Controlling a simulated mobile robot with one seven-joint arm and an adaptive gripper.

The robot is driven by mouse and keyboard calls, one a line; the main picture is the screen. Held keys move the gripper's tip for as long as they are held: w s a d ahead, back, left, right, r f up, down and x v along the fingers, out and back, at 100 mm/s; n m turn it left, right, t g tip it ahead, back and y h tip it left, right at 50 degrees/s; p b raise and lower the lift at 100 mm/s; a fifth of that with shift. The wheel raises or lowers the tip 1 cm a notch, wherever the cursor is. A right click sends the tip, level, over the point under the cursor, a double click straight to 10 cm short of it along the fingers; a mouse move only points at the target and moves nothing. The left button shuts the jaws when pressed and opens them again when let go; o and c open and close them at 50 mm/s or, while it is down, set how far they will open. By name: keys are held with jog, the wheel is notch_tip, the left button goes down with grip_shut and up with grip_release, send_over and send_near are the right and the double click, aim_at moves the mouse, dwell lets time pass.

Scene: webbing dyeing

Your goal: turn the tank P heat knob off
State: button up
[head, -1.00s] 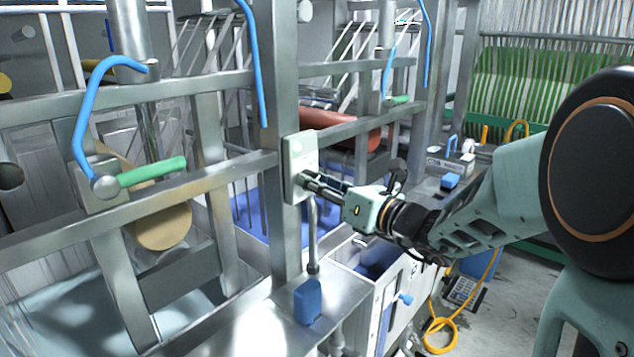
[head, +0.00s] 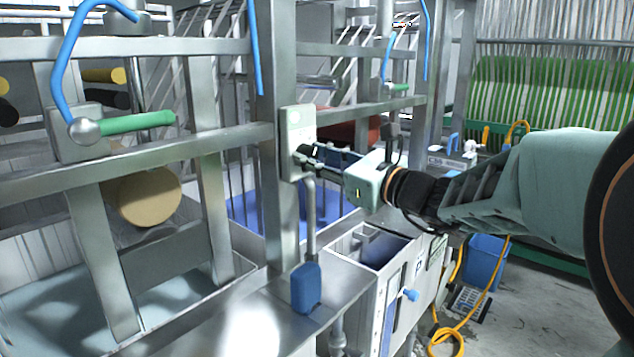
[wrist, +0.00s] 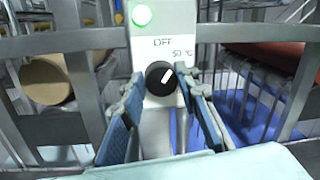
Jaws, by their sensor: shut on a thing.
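The heat knob (wrist: 161,79) is a round black dial with a white pointer line, on a pale control box (head: 296,135). The pointer tilts up and to the right, between the "OFF" mark above and the "50 °C" mark at the right. A green lamp (wrist: 141,15) glows above it. My gripper (wrist: 161,92) has its blue-padded fingers on either side of the knob, shut on it. In the head view my gripper (head: 310,158) reaches the box from the right and hides most of the knob.
A tank with a "P" label stands at lower right. Steel rails (head: 140,165) and a green-handled lever (head: 138,122) lie to the left. A blue bin (head: 485,262) and yellow hose are on the floor at right.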

jog(key=n+b, duration=0.2)
jog(key=b, duration=0.1)
jog(key=n+b, duration=0.2)
jog(key=b, duration=0.1)
jog(key=n+b, duration=0.2)
jog(key=b, duration=0.2)
jog(key=shift+f+n+y, duration=0.25)
jog(key=shift+n+y, duration=0.15)
jog(key=shift+r, duration=0.1)
jog(key=o, duration=1.2)
jog(key=shift+c, duration=0.2)
notch_tip(320, 180, up, 10)
